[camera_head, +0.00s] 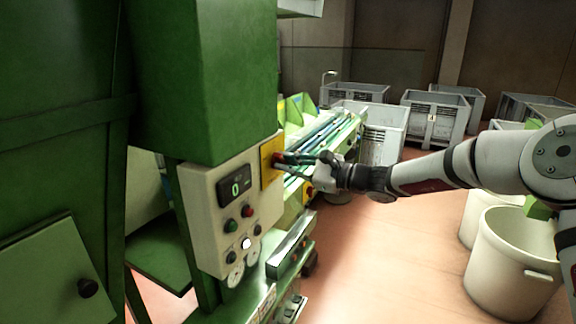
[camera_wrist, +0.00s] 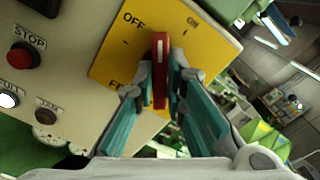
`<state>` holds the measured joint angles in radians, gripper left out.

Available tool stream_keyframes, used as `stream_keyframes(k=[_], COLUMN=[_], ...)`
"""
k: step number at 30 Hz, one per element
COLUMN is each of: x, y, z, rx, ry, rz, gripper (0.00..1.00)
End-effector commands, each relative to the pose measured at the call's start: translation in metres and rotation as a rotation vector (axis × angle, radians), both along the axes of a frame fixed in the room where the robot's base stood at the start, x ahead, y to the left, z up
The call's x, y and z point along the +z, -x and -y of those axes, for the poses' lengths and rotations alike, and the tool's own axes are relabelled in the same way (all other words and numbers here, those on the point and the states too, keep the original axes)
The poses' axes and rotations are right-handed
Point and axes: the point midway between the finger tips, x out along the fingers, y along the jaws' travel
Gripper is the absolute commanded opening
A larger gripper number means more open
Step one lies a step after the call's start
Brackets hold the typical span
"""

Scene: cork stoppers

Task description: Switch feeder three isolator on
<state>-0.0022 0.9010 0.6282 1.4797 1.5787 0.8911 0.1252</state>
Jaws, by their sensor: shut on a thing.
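The isolator is a yellow plate (camera_head: 267,170) on the cream control box, with a red rotary handle (camera_head: 278,158). In the wrist view the plate (camera_wrist: 110,65) reads OFF at upper left and ON at upper right; the lower lettering is partly hidden. The red handle (camera_wrist: 161,60) has a white stripe near its upper end, which lies between the OFF and ON marks. My gripper (camera_head: 292,163) reaches the plate from the right. In the wrist view its teal-padded fingers (camera_wrist: 160,85) are shut on the handle, one on each side.
The cream control box (camera_head: 205,195) has a display, several buttons and dials left of and below the plate. A red STOP button (camera_wrist: 22,54) is close by. Green machine bodywork (camera_head: 200,80) rises above. Grey crates (camera_head: 436,115) and a cream tub (camera_head: 512,265) stand right.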

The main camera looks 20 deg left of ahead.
Motion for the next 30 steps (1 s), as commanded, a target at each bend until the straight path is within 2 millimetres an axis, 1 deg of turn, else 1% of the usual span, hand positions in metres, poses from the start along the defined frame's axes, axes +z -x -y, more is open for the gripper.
stream_keyframes(k=[6,15,21,30], x=[-0.0028,-0.0028,-0.0032,-0.0035], y=[-0.0014,-0.0013,-0.0014,-0.001], z=[0.0014,0.0016,0.0017,0.0016], rx=[-0.003,-0.003,-0.004,-0.004], ry=[-0.012,-0.031,-0.039,-0.043], rz=[-0.203,-0.442,-0.549,-0.622], gripper=[0.0,0.0,0.0,0.0])
